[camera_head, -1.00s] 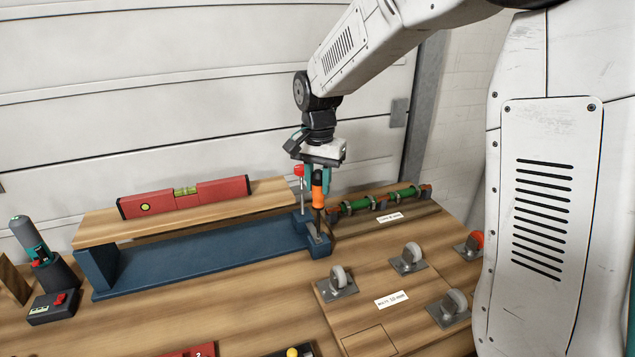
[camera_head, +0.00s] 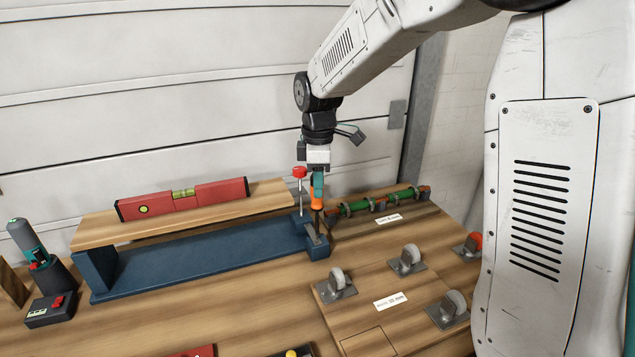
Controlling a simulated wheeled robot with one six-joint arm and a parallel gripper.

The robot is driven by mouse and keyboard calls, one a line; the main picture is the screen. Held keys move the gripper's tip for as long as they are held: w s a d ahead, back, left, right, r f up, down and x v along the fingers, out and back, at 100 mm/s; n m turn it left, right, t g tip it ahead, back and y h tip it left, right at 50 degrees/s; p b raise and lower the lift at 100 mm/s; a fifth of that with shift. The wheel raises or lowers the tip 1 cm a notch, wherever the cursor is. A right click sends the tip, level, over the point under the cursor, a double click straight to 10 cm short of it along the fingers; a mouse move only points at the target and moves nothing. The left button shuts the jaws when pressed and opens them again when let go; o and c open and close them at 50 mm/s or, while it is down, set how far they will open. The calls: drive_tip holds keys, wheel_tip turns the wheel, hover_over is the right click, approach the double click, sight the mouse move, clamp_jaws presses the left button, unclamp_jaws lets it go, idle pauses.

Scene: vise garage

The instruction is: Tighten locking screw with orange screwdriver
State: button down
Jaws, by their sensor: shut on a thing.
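The orange screwdriver (camera_head: 316,203) stands upright, its tip down at the right end of the blue vise (camera_head: 210,262). My gripper (camera_head: 318,185) is shut on the screwdriver's handle from above, its teal fingers around the upper part. The locking screw is hidden or too small to make out at the screwdriver's tip, near a grey metal piece (camera_head: 317,236) on the vise end. I cannot tell whether the tip sits in the screw.
A red-topped pin (camera_head: 299,173) stands just left of the screwdriver. A red spirit level (camera_head: 183,198) lies on a wooden board (camera_head: 270,193) along the vise. Green rods (camera_head: 385,201) lie behind to the right. Several casters (camera_head: 407,259) stand on the right; a cordless tool (camera_head: 33,245) stands at left.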

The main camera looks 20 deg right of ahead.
drive_tip(key=shift+n, duration=1.2)
drive_tip(key=shift+f, duration=0.35)
drive_tip(key=m, duration=0.7)
drive_tip(key=shift+s+f, duration=0.1)
drive_tip(key=shift+r, duration=3.55)
